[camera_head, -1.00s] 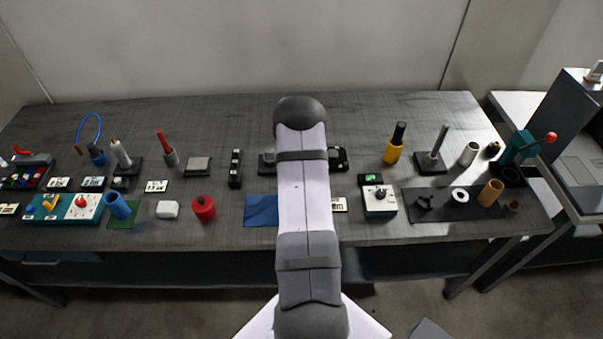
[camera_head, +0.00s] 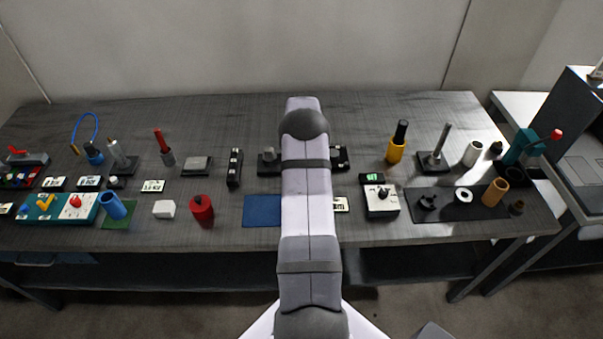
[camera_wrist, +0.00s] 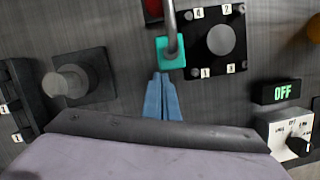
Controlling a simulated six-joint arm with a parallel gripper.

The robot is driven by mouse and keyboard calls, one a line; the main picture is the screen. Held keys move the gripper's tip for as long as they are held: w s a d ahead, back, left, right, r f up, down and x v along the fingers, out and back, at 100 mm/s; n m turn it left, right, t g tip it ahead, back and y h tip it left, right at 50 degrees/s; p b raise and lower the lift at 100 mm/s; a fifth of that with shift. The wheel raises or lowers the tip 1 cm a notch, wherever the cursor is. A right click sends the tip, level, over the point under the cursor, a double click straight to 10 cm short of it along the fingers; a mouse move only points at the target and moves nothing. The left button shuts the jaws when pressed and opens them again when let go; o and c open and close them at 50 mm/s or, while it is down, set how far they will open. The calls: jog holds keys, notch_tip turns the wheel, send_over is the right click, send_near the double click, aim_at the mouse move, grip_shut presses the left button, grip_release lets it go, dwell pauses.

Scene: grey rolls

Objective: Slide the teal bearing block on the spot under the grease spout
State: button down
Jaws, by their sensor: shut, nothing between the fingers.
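The teal bearing block (camera_wrist: 164,60) lies on the dark table in the wrist view, at the upper middle. A grey tube, apparently the grease spout (camera_wrist: 171,20), comes down from the top edge, and its end overlaps the middle of the block. Any spot beneath is hidden. My gripper (camera_wrist: 161,76) has blue fingers, shut together and empty, with the tips just in front of the block's near edge. I cannot tell whether they touch it. In the head view my arm hides the block, the spout and the gripper.
A black plate with a round grey knob (camera_wrist: 221,40) and number tags is close right of the block. A post on a black base (camera_wrist: 72,82) stands left. A red thing (camera_wrist: 152,9) is behind. An OFF display (camera_wrist: 276,92) and white dial box (camera_wrist: 286,130) are at right.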

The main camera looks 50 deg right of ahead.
jog(key=shift+s+a+r+p, duration=0.1)
jog(key=shift+s+a+p, duration=0.25)
jog(key=shift+a, duration=0.2)
jog(key=shift+s+a+r+p, duration=0.1)
jog(key=shift+s+a+p, duration=0.1)
jog(key=shift+a+p, duration=0.35)
jog(key=shift+s+a+p, duration=0.3)
jog(key=shift+a, duration=0.3)
jog(key=shift+a+r+b, duration=0.15)
jog(key=shift+r+b, duration=0.1)
jog(key=shift+b, duration=0.1)
jog(key=b+v, duration=0.2)
jog(key=v, duration=0.7)
jog(key=shift+s, duration=0.15)
